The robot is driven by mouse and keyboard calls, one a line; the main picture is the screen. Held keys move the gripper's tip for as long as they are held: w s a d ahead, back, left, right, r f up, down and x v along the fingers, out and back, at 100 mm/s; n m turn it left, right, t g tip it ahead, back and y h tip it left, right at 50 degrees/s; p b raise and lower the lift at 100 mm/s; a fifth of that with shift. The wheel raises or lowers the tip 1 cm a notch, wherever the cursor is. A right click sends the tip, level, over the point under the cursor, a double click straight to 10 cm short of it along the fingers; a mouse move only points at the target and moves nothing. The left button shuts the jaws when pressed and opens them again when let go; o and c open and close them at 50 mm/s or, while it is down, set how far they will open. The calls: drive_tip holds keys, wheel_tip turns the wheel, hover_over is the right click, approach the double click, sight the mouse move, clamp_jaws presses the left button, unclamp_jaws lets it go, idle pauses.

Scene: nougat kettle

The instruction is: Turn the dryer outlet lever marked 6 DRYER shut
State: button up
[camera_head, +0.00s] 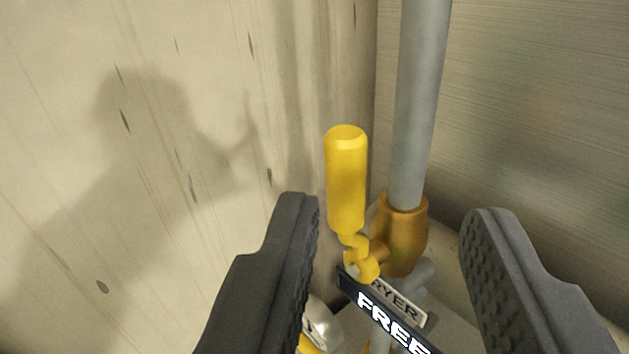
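The dryer outlet lever (346,182) is a yellow handle standing upright, joined by a yellow crank to a brass valve body (402,236) on a grey vertical pipe (420,100). A pale label (400,303) below it shows the letters "RYER"; its left end is hidden. A dark tag (385,318) in front reads "FREE", cut off by the lower edge. My gripper (388,215) is open and empty. Its two black fingers stand either side of the lever and valve, the left finger nearer the lever. No contact with the lever shows.
A beige streaked wall (130,200) fills the left, with a shadow on it. A brushed panel (530,100) stands behind at right. A silver part (320,325) with a bit of yellow sits low beside the left finger. Free room shows above the lever.

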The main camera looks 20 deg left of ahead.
sight(339, 166)
drive_tip(key=s+a+f+m+h, duration=0.1)
drive_tip(key=s+a+f+h, duration=0.15)
drive_tip(key=s, duration=0.25)
drive_tip(key=shift+t, duration=0.4)
drive_tip(key=w+p, duration=0.1)
drive_tip(key=w, duration=0.2)
drive_tip(key=w+p, duration=0.2)
drive_tip(key=w, duration=0.1)
drive_tip(key=w+r+p, duration=0.1)
drive_tip(key=w, duration=0.2)
drive_tip(key=w+p, duration=0.2)
drive_tip(key=shift+w+d, duration=0.15)
drive_tip(key=shift+w, duration=0.15)
drive_tip(key=shift+w+p, duration=0.5)
drive_tip(key=shift+w, duration=0.1)
drive_tip(key=shift+w+f, duration=0.15)
drive_tip(key=shift+w, duration=0.3)
